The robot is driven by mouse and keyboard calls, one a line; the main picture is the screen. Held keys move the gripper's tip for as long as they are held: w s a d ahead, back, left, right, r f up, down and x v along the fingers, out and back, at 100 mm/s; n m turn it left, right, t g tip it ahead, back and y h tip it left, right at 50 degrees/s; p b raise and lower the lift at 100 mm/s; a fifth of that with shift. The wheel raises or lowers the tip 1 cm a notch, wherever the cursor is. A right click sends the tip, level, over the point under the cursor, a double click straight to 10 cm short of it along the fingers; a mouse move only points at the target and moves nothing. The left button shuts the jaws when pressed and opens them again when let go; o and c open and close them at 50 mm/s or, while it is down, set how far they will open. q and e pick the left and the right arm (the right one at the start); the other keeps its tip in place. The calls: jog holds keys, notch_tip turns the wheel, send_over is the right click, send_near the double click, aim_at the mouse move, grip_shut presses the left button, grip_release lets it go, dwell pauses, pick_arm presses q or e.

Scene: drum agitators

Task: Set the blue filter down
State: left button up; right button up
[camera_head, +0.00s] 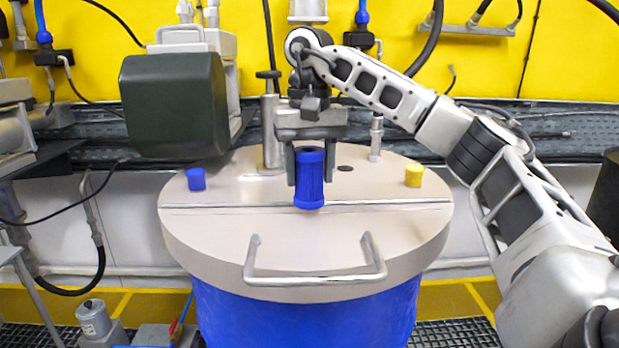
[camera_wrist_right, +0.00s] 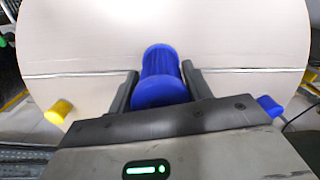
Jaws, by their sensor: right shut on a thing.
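The blue filter (camera_head: 309,180) is a ribbed blue cylinder, held upright between the fingers of my right gripper (camera_head: 309,168) above the middle of the drum lid. In the right wrist view the filter (camera_wrist_right: 160,78) sits between the two dark fingers of the gripper (camera_wrist_right: 159,88), with its round end toward the camera. My right gripper is shut on it. The filter's lower end is near the seam across the lid; I cannot tell whether it touches the lid. My left gripper is not in view.
The beige drum lid (camera_head: 220,225) tops a blue drum (camera_head: 300,318). It carries a small blue cap (camera_head: 196,179), a yellow cap (camera_head: 413,175), a front handle (camera_head: 316,278) and a metal post (camera_head: 271,130). A dark green motor box (camera_head: 175,105) stands at the left. The front lid is mostly clear.

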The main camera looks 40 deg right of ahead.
jog(key=shift+f, duration=0.95)
jog(key=shift+f, duration=0.15)
jog(key=o, duration=1)
jog(key=shift+c, duration=0.2)
